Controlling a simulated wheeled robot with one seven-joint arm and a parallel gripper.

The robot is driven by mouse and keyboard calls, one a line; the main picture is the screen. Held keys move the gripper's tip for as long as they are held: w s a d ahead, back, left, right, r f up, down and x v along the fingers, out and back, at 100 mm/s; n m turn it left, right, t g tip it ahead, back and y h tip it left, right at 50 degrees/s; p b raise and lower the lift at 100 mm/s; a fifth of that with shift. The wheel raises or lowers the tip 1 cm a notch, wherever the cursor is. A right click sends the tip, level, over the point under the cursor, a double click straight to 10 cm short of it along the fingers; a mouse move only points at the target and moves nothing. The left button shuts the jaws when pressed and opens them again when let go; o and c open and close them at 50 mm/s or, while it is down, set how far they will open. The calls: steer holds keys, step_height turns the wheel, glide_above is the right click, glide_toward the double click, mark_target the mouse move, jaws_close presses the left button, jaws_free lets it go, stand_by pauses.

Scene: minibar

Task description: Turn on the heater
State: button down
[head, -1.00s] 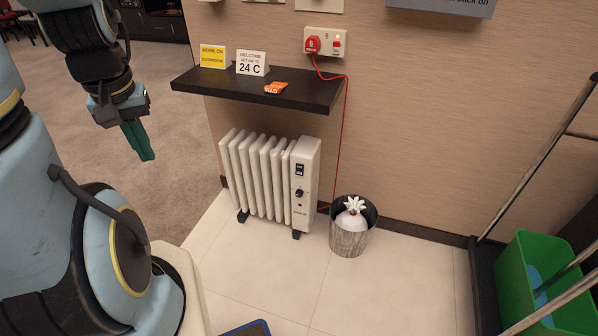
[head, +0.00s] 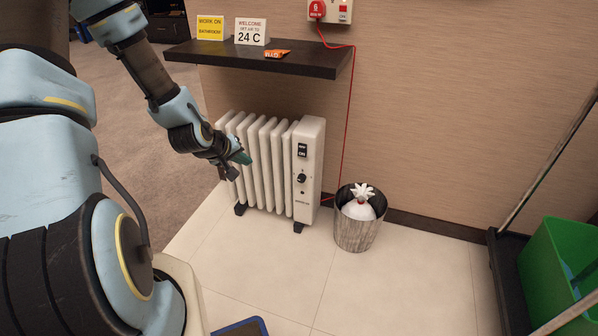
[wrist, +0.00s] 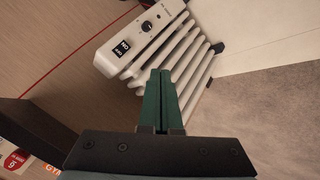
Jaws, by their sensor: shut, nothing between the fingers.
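The white oil heater (head: 263,165) stands on the tiled floor below the dark shelf. Its control panel faces me at its right end, with black rocker switches (head: 302,150) and a round black knob (head: 301,178) below them. My gripper (head: 243,158) is in front of the heater's fins, left of the panel, with its green fingers pointing right. In the wrist view my gripper (wrist: 162,72) is shut and empty, over the fins. There the switches (wrist: 124,48) and the knob (wrist: 147,26) lie up and left of the fingertips, apart from them.
The dark shelf (head: 290,62) with small signs hangs above the heater. A red plug (head: 316,10) sits in the wall socket, its red cord running down behind the bin (head: 357,230) right of the heater. A green bucket (head: 560,265) stands at far right.

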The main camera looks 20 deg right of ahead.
mark_target(302, 156)
steer(key=w+d+f+n+t+h+b, duration=0.2)
steer(key=d+f+n+t+h+b, duration=0.3)
steer(key=d+f+n+b, duration=0.4)
steer(key=shift+d+f+n+t+b, duration=0.3)
steer(key=shift+d+f+t+b, duration=0.6)
steer(key=shift+d+f, duration=0.95)
steer(key=shift+a+f, duration=0.2)
steer(key=shift+f, duration=0.05)
steer(key=b+x, duration=0.2)
steer(key=x, duration=1.1)
steer(key=shift+w+d+f, duration=0.2)
steer(key=shift+w+d, duration=0.05)
steer(key=shift+w, duration=0.05)
steer(key=shift+w+d+f+b, duration=0.1)
steer(key=shift+d+f+b, duration=0.05)
steer(key=shift+b, duration=0.25)
